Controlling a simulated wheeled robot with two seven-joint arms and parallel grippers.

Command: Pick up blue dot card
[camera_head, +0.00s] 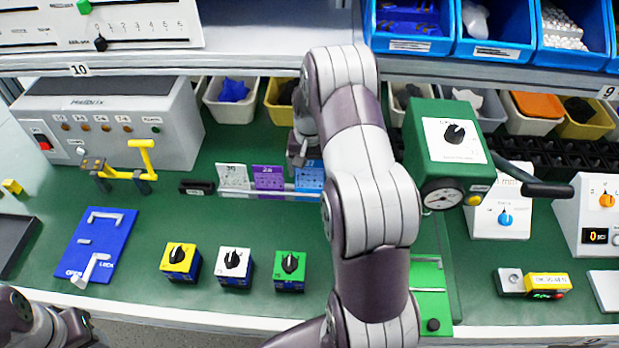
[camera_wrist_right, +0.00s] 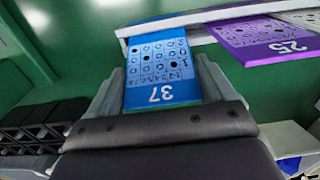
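The blue dot card (camera_wrist_right: 158,70), marked 37, stands in the white card rack (camera_wrist_right: 225,14) in the right wrist view. In the head view the blue card (camera_head: 309,178) is partly hidden by my right arm. My right gripper (camera_wrist_right: 162,75) has one finger on each side of the blue card, close to its edges; I see no clear grip on it. In the head view my right gripper (camera_head: 299,152) is just above the rack, mostly hidden by the arm. Of my left arm only dark links show at the bottom left corner; its gripper is not visible.
A purple card (camera_head: 268,178) and a white card (camera_head: 233,177) stand left of the blue card. Yellow, white and green switch blocks (camera_head: 290,268) stand in front. A green gauge box (camera_head: 443,150) stands to the right. Bins line the back. Green table is clear around the rack's front.

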